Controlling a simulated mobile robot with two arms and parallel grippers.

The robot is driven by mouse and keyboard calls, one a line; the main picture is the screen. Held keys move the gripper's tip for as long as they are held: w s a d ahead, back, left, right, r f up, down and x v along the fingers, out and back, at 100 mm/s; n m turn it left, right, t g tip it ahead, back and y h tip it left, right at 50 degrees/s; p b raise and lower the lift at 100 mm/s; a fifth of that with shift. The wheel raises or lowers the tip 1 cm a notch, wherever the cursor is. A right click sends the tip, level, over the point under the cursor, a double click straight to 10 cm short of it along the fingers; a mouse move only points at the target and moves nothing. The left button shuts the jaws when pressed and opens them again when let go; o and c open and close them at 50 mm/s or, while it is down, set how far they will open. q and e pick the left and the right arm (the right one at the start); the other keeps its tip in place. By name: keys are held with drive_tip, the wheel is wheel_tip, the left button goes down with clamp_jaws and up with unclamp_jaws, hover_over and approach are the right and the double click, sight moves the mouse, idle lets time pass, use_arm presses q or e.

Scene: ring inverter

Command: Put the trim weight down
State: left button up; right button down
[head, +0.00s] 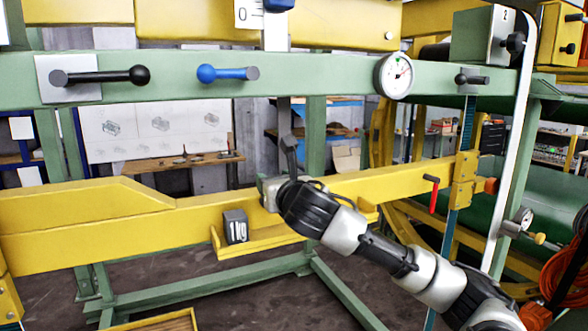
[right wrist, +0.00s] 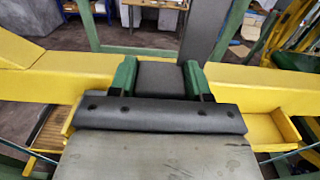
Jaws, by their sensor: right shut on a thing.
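My right gripper (head: 268,190) comes in from the right in the head view, at the front of the yellow beam. In the right wrist view its green fingers (right wrist: 161,82) are shut on a dark grey block, the trim weight (right wrist: 160,76). The gripper mostly hides this block in the head view. A dark block marked 1 kg (head: 236,227) stands at the left end of the yellow shelf (head: 262,242), below and left of the gripper. I cannot make out this marked block in the right wrist view. My left gripper is in neither view.
The yellow beam (head: 90,222) runs across behind the shelf. Above it, a green rail (head: 330,72) carries a black handle (head: 100,76), a blue handle (head: 228,73) and a dial gauge (head: 396,75). A red-handled lever (head: 433,192) sits to the right. The shelf's right part (right wrist: 265,130) looks clear.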

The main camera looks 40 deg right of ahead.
drive_tip(key=shift+w+a+f, duration=0.15)
drive_tip(key=shift+w+f, duration=0.1)
drive_tip(key=shift+w, duration=0.25)
drive_tip(key=shift+w+a+f, duration=0.1)
drive_tip(key=shift+w+f, duration=0.1)
drive_tip(key=shift+w, duration=0.25)
drive_tip(key=shift+f+p, duration=0.45)
drive_tip(key=shift+f, duration=1.5)
drive_tip(key=shift+f, duration=0.3)
drive_tip(key=shift+f, duration=0.35)
